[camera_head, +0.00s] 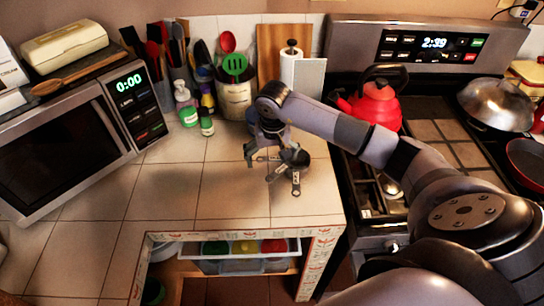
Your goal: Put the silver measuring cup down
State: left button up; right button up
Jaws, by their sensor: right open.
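The silver measuring cup (296,160) sits at the tiled counter's front right part, with its handle toward the front edge. It looks dark in the bowl, and thin handle-like strips show below it. My right gripper (268,156) points down over the counter just left of and behind the cup, with its fingers apart. One finger overlaps the cup's left side in the picture, so I cannot tell whether they touch. My left gripper is not in view.
A utensil crock (236,101), paper towel roll (289,72) and bottles (186,104) stand behind. A microwave (62,150) is left. The stove with a red kettle (374,100) is right. Open counter (180,180) lies left of the cup; an open drawer (240,265) is below.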

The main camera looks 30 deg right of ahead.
dwell(0.3)
jog(key=shift+r+p, duration=0.25)
jog(key=shift+p, duration=0.1)
jog(key=shift+r+p, duration=0.45)
jog(key=shift+p, duration=0.05)
notch_tip(320, 180, up, 12)
jog(key=s+b, duration=0.1)
jog(key=b, duration=0.3)
jog(key=shift+s+a+f, duration=0.15)
jog(key=shift+a, duration=0.2)
